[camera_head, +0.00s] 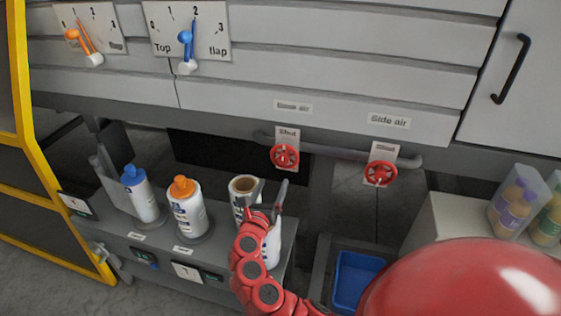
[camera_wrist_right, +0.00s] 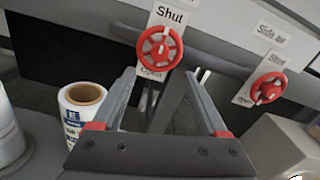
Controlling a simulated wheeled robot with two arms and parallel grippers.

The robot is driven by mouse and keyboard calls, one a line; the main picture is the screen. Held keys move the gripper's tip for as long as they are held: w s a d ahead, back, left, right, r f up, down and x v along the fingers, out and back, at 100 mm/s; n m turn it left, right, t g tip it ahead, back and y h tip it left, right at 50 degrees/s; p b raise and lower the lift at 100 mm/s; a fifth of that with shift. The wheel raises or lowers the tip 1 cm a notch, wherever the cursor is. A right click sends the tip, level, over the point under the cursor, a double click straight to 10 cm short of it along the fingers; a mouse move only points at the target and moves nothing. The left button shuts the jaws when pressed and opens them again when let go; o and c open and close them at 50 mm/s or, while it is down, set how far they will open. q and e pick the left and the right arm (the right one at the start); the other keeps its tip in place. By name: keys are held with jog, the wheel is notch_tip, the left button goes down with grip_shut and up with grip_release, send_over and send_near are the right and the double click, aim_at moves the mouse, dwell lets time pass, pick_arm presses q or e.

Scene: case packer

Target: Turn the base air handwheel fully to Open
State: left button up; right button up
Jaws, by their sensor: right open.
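The base air handwheel (camera_head: 284,156) is a red spoked wheel on a grey pipe, under a blurred label that seems to read "Base air". In the right wrist view the wheel (camera_wrist_right: 160,48) has a plate reading "Shut" above and "Open" below. Its white mark appears to point up towards "Shut". My right gripper (camera_head: 270,190) is open and empty, below and slightly left of the wheel, apart from it. In the right wrist view its fingers (camera_wrist_right: 160,76) spread below the wheel. My left gripper is not in view.
A similar red side air handwheel (camera_head: 380,174) is to the right. A blue-capped bottle (camera_head: 141,194), an orange-capped bottle (camera_head: 187,208) and a white roll-like container (camera_head: 238,192) stand on the shelf. A blue bin (camera_head: 352,282) is lower right.

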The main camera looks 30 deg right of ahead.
aim_at(283, 160)
jog(key=p+x, duration=0.1)
jog(key=x, duration=0.9)
jog(key=shift+w+d, duration=0.1)
jog(key=shift+w, duration=0.1)
grip_shut()
